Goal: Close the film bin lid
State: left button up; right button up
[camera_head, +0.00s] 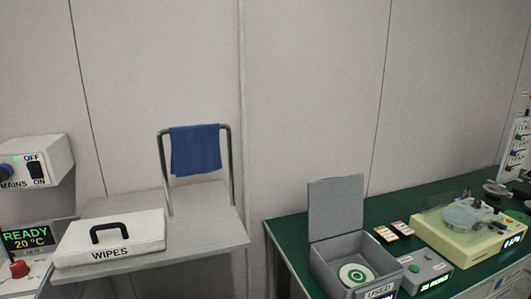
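The grey film bin (329,275) stands at the front left of the green-topped bench, with a partly visible label starting "USED" on its front. Its lid (336,207) is open and stands upright at the back edge. A white disc with green rings (356,275) lies inside the bin. The bin's lower front is cut off by the bottom of the picture. Neither of my grippers is in view.
A grey control box (424,268) stands close to the bin's right, with a cream machine (467,232) beyond it. Small cards (393,231) lie behind. To the left, a shelf holds a closed WIPES box (110,238) and a rail with a blue cloth (195,150).

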aim_at(335, 204)
jog(key=l+u, duration=0.3)
jog(key=u, duration=0.2)
jog(key=i+l+u, duration=0.1)
jog(key=l+u, duration=0.2)
jog(key=u, duration=0.15)
jog(key=l+u, duration=0.3)
jog(key=u, duration=0.2)
